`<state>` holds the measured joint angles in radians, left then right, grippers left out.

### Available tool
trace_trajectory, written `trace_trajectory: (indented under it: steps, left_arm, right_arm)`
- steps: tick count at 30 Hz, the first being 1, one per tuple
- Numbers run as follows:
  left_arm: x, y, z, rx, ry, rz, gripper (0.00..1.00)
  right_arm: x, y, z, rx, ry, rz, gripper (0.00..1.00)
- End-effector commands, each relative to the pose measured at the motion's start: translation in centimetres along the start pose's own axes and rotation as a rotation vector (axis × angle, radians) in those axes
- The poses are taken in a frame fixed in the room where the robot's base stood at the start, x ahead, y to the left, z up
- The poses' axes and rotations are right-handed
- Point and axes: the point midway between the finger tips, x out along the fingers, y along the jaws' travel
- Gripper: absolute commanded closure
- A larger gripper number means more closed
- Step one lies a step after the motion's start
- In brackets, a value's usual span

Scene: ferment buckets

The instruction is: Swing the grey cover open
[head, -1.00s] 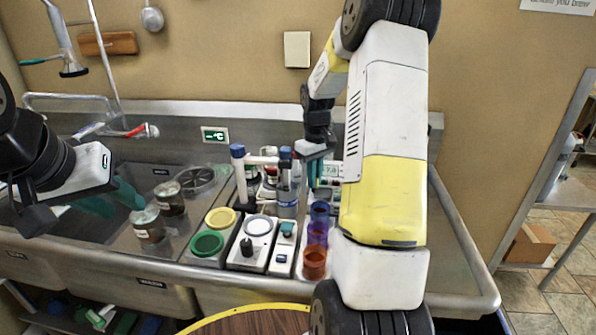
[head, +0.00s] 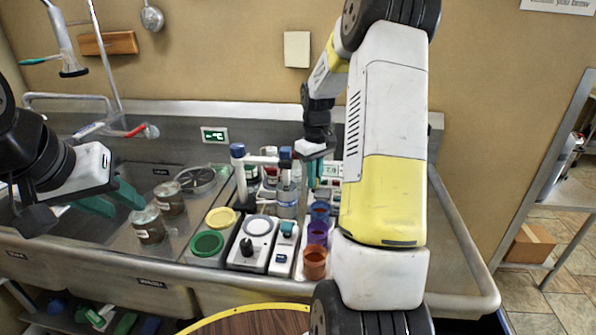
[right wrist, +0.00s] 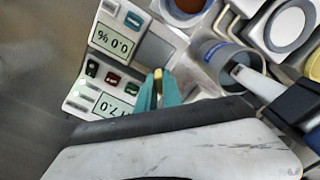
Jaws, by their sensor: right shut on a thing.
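My right gripper (head: 313,182) is over the instruments at the back of the counter. In the right wrist view its teal fingers (right wrist: 158,92) are shut on a small yellow-tan piece (right wrist: 158,76). A flat grey panel (right wrist: 168,42), which looks like the grey cover, lies just beyond the fingertips, beside a white meter (right wrist: 118,30) reading 0.0 %. I cannot tell whether the held piece belongs to the panel. The panel's hinge is not clear, and my arm hides part of this area in the head view. My left gripper (head: 112,200) is open and empty over the sink at left.
Orange (head: 315,263), purple (head: 317,233) and blue cups stand close to my right arm. A white scale (head: 256,240) and green (head: 207,243) and yellow (head: 221,217) lids are left of them. Two jars (head: 148,228) stand by the sink.

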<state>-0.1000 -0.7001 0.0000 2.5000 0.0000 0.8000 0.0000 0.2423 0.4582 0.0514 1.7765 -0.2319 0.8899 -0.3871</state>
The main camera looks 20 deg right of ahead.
Motion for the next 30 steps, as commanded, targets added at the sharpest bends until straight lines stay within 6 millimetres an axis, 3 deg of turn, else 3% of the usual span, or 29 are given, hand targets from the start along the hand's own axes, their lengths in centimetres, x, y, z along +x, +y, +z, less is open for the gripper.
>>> trace_trajectory:
  steps: [19,30]
  left_arm:
    - [0.00,0.00,0.00,0.000,0.000,0.000,0.64]
    - [0.00,0.00,0.00,0.000,0.000,0.000,0.64]
  right_arm:
    - [-0.12,0.06,-0.07,0.032,0.002,0.002,1.00]
    - [-0.14,0.06,-0.09,0.269,0.003,0.003,1.00]
